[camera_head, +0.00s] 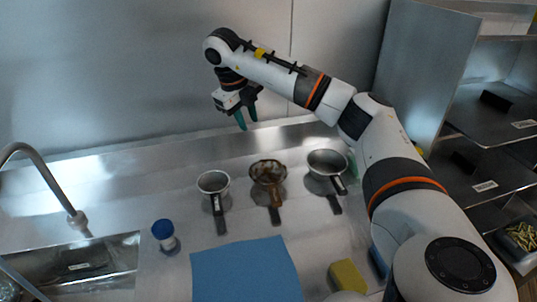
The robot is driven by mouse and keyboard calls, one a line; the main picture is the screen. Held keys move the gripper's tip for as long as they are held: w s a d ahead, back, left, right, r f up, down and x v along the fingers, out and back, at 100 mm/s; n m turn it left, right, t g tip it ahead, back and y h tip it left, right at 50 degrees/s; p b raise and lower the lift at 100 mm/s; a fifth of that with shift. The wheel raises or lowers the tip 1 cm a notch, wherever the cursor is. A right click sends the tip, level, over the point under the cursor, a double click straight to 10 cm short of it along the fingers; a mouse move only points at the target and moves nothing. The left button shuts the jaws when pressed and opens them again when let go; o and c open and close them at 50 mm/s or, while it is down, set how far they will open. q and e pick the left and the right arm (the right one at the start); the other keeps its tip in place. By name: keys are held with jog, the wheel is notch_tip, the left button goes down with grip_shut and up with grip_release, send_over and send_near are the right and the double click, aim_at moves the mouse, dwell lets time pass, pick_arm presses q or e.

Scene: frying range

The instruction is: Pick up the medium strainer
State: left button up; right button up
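Three strainers with handles lie in a row on the steel counter. The left one (213,182) looks smallest, with a dark handle. The middle one (268,171) is brownish inside, has a brown handle and looks medium-sized. The right one (327,162) looks largest, with a dark handle. All handles point toward the front. My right gripper (247,123) hangs in the air above and behind the row, its teal fingers pointing down. The fingers are apart with nothing between them, and it touches no strainer. My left gripper is not in view.
A blue cloth or board (246,270) lies in front of the strainers. A blue-capped container (164,234) stands left, near a sink (122,262) with a faucet (48,180). A yellow sponge (347,276) lies front right. Steel shelves (490,115) stand at the right.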

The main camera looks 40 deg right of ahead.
jog(key=b, duration=1.2)
send_near(258, 182)
jog(key=r, duration=0.1)
jog(key=x, duration=0.6)
jog(key=shift+w+d+f, duration=0.15)
jog(key=shift+w+f, duration=0.05)
jog(key=shift+f, duration=0.05)
jog(key=p+x, duration=0.1)
jog(key=x, duration=0.4)
jog(key=shift+f, duration=0.15)
grip_shut()
